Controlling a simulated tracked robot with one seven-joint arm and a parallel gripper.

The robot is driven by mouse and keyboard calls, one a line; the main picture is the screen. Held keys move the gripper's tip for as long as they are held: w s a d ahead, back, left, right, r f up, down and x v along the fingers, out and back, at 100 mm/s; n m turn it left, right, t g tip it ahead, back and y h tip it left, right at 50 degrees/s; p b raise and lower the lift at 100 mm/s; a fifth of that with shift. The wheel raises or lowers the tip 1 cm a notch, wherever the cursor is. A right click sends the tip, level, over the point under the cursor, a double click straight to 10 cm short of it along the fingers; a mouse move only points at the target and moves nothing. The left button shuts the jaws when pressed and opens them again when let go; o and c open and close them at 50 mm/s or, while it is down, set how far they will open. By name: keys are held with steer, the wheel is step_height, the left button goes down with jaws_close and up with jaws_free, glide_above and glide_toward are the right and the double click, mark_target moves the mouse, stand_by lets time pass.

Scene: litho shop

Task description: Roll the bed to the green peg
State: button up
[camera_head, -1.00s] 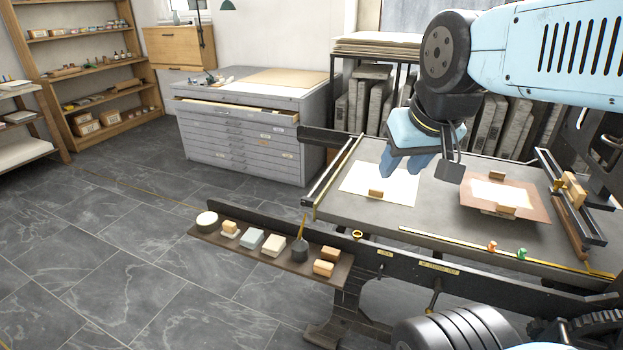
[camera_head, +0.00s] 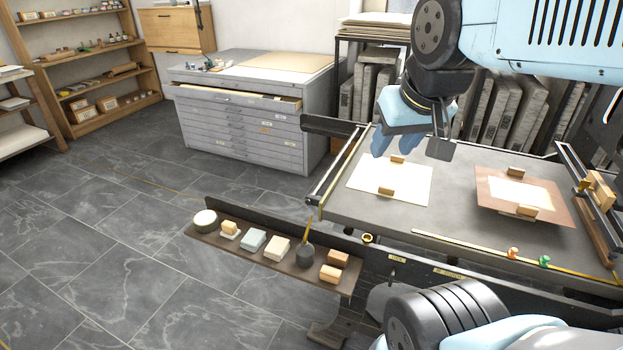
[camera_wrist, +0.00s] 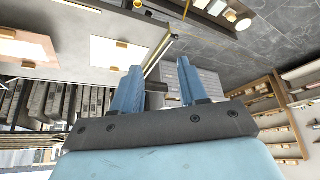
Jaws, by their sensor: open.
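The press bed (camera_head: 400,212) is a grey flat table at the right in the head view. A white sheet (camera_head: 375,178) with small wooden blocks lies on its left part, and a brown board with a pale sheet (camera_head: 505,192) lies to the right. The green peg (camera_head: 544,261) stands on the brass scale along the bed's near edge, right of an orange peg (camera_head: 513,253). My gripper (camera_head: 394,140) is open and empty above the far side of the white sheet. In the wrist view its two blue fingers (camera_wrist: 157,92) are apart with nothing between them.
A side shelf (camera_head: 230,244) with sponges, blocks and a dark pot juts out left of the press. A grey drawer cabinet (camera_head: 250,122) stands behind, its top drawer partly open. A wooden roller frame (camera_head: 597,190) stands at the right. The floor at left is clear.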

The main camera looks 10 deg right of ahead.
steer(key=shift+o, duration=0.7)
steer(key=m+g+y, duration=0.2)
steer(key=m+g, duration=0.2)
steer(key=m, duration=0.3)
glide_above(318, 186)
steer(key=s+d, duration=0.2)
steer(key=d, duration=0.1)
steer(key=s+d+f+x, duration=0.1)
steer(key=s+d+x, duration=0.1)
steer(key=x, duration=1.2)
steer(key=s+d+x, duration=0.2)
steer(key=d+x, duration=0.1)
steer(key=x, duration=2.5)
steer(key=shift+w+a, duration=0.1)
steer(key=shift+a, duration=0.1)
jaws_close()
